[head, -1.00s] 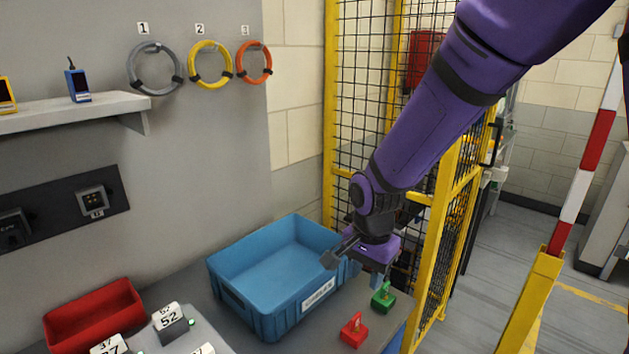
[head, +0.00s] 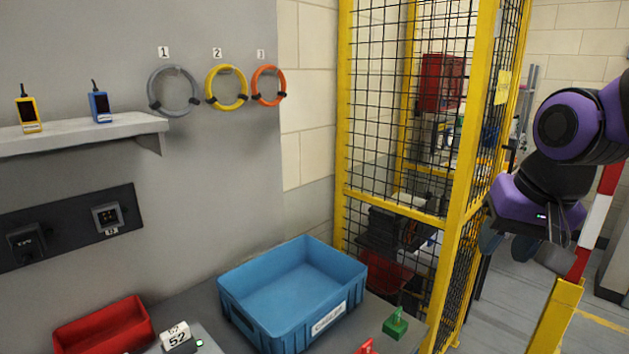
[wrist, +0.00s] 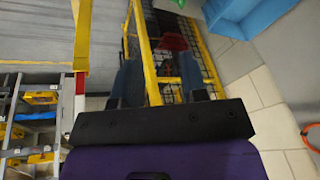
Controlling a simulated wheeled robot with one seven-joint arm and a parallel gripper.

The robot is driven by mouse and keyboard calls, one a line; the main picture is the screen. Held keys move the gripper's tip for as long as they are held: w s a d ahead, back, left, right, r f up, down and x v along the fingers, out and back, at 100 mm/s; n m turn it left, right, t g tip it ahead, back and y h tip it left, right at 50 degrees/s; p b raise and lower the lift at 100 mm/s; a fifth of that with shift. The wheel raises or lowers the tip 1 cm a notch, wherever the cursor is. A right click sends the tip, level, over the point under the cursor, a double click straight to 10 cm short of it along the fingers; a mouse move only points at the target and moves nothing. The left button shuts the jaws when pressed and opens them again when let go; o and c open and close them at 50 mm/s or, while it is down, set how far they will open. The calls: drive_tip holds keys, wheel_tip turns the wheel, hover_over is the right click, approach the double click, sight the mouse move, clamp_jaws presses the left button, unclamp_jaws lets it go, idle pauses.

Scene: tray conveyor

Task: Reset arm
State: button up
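My purple arm is folded at the right of the head view. My gripper (head: 508,243) hangs there in front of the yellow cage frame and the grey floor, clear of the bench. In the wrist view its two dark blue fingers (wrist: 160,78) stand apart with only background between them. The gripper is open and empty.
A blue crate (head: 234,291) stands on the bench, with a green padlock (head: 395,324) and a partly cut-off red one (head: 366,346) to its right. A red bin (head: 75,336) is at left. The yellow mesh cage (head: 455,240) and striped post (head: 597,215) are near my gripper.

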drive_tip(key=s+d+r+n+t, duration=0.1)
drive_tip(key=s+d+r+n, duration=0.1)
drive_tip(key=s, duration=0.6)
drive_tip(key=shift+s+d+r+n+t+h, duration=0.2)
drive_tip(key=shift+d+r+n+t+h, duration=0.2)
drive_tip(key=shift+d+r, duration=0.5)
drive_tip(key=shift+d+f, duration=0.15)
